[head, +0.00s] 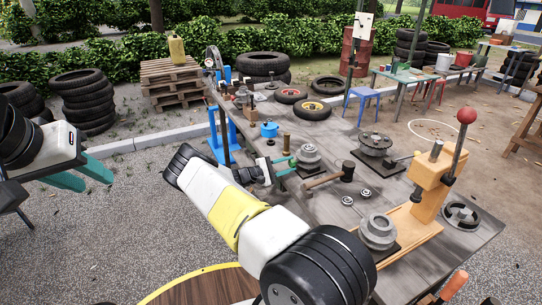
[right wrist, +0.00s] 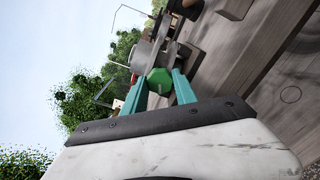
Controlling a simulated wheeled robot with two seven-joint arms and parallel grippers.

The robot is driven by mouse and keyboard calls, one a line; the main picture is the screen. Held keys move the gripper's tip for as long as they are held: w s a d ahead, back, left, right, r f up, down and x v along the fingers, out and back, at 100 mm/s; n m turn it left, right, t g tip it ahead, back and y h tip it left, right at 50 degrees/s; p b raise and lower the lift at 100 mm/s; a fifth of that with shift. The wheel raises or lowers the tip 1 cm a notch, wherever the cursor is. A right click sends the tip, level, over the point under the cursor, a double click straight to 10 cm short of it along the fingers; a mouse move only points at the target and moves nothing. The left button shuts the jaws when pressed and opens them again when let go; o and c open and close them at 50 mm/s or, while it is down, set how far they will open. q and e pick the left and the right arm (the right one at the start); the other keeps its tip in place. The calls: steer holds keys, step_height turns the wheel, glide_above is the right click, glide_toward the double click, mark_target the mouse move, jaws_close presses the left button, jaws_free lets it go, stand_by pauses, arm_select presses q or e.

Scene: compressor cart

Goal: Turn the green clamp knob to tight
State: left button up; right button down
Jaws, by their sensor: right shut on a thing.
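The green clamp knob (right wrist: 159,82) is a small faceted green piece in the right wrist view, between the two teal fingers of my right gripper (right wrist: 160,92). The fingers are shut on its sides. In the head view my right gripper (head: 281,168) reaches over the near left edge of the workbench (head: 335,225). There the knob is small and mostly hidden by the fingers, and its turn angle cannot be read. My left gripper (head: 80,176) is at the left, over the gravel, with its teal fingers apart and nothing between them.
A hammer (head: 330,177) and metal flanges (head: 309,155) lie on the bench near my right gripper. An orange stand with a red-ball lever (head: 466,116) rises at the right. Stacked tires (head: 82,103) and pallets (head: 172,82) stand beyond the bench.

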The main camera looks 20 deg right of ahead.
steer(key=shift+m, duration=2.2)
steer(key=c, duration=1)
jaws_free()
steer(key=a, duration=0.7)
steer(key=shift+s+a, duration=0.3)
steer(key=shift+a, duration=0.1)
